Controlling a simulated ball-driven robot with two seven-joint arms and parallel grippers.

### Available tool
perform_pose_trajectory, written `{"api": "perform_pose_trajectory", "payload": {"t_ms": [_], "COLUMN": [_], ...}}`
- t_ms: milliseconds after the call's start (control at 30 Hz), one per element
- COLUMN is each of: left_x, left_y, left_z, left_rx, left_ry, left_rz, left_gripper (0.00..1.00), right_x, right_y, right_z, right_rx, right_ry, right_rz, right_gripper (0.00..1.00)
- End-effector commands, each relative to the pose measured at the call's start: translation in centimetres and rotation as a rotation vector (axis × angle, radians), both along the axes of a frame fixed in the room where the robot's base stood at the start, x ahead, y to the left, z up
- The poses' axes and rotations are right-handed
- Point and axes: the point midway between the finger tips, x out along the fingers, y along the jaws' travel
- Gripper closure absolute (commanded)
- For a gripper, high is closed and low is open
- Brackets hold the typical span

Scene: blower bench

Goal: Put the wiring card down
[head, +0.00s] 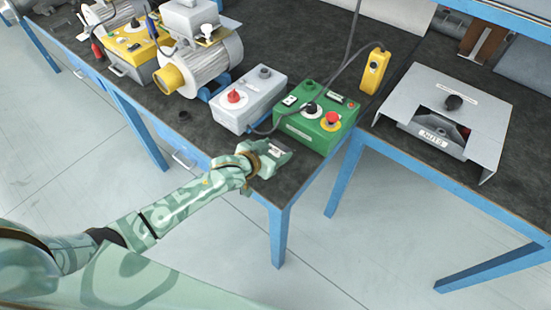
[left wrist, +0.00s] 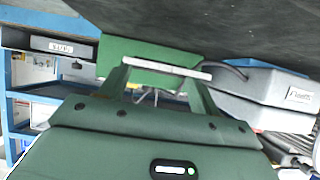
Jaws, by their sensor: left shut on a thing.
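My left gripper (head: 277,153) is over the front edge area of the dark bench top (head: 215,125), in front of the grey box and the green control box. In the left wrist view the gripper (left wrist: 160,78) is shut on the wiring card (left wrist: 165,69), a thin pale strip seen edge-on between the fingertips. In the head view the gripper mostly hides the card. I cannot tell whether the card touches the bench. My right gripper is not in view.
Behind the gripper stand a grey box (head: 247,98) with a red knob and a green control box (head: 317,120) with a red button. A motor (head: 205,62) stands to the left. A grey-covered unit (head: 440,95) sits on the right bench, across a gap.

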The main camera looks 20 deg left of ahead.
Motion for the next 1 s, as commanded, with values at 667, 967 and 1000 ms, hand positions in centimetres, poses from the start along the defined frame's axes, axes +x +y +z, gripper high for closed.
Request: {"api": "perform_pose_trajectory", "payload": {"t_ms": [667,967,1000], "left_x": [0.0,0.0,-0.2], "left_y": [-0.4,-0.4,-0.3], "left_z": [-3.7,-3.4,-3.2], "left_rx": [0.000,0.000,0.000], "left_ry": [0.000,-0.001,0.000], "left_rz": [-0.001,-0.001,-0.001], "left_gripper": [0.15,0.15,0.15], "right_x": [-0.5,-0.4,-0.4], "right_y": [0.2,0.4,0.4], "right_z": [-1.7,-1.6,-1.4], "right_rx": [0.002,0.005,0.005], "right_ry": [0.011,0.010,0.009], "right_rz": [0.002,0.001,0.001], "right_gripper": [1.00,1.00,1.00]}}
